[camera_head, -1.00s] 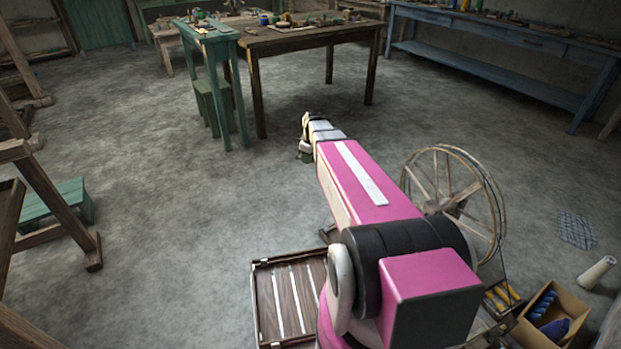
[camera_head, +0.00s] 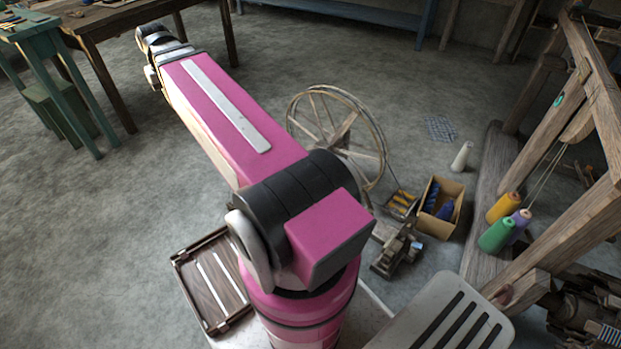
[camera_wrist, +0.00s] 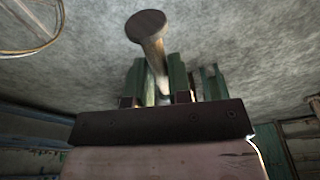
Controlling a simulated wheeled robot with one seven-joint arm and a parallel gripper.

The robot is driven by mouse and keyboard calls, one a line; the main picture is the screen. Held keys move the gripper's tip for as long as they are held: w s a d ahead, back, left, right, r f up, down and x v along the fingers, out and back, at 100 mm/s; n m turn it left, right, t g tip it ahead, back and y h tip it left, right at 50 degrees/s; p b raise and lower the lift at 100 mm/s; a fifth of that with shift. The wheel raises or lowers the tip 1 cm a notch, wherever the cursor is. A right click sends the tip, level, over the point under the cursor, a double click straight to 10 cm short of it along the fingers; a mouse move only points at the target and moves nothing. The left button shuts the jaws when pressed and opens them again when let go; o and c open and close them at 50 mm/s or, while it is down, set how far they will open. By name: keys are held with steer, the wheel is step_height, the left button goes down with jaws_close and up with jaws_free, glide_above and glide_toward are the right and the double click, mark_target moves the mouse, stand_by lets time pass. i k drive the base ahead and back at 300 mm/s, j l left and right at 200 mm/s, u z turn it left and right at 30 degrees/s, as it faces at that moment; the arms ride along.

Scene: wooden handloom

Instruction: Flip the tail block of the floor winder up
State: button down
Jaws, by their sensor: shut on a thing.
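The floor winder's large spoked wheel (camera_head: 374,178) stands right of my arm in the head view. A low dark wooden block assembly (camera_head: 397,252) sits on the floor to the lower right of the wheel; I cannot tell for sure which part is the tail block, or how it lies. In the wrist view, my gripper (camera_wrist: 157,68) has green fingers on both sides of a tapered wooden piece with a round brown end (camera_wrist: 146,24). In the head view my gripper is small, far from the winder at upper left, and its fingers are unclear.
An open cardboard box (camera_head: 438,222) with blue spools and a small tray (camera_head: 401,204) stand beside the wheel. A pale cone (camera_head: 462,156) stands behind the box. The loom frame (camera_head: 495,200) is at right. A dark table (camera_head: 110,22) is at upper left. Floor between is free.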

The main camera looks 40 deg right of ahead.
mark_target(387, 255)
steer(key=j+z, duration=0.15)
steer(key=z, duration=0.3)
steer(key=j+z, duration=0.1)
steer(key=z, duration=0.4)
steer(key=j+z, duration=0.15)
steer(key=z, duration=0.3)
steer(key=j+z, duration=0.1)
steer(key=z, duration=0.3)
steer(key=i+j+z, duration=0.1)
steer(key=z, duration=0.35)
steer(key=j+z, duration=0.2)
steer(key=z, duration=0.2)
steer(key=j+z, duration=0.15)
steer(key=z, duration=0.25)
steer(key=j+z, duration=0.1)
steer(key=z, duration=0.35)
steer(key=k, duration=0.05)
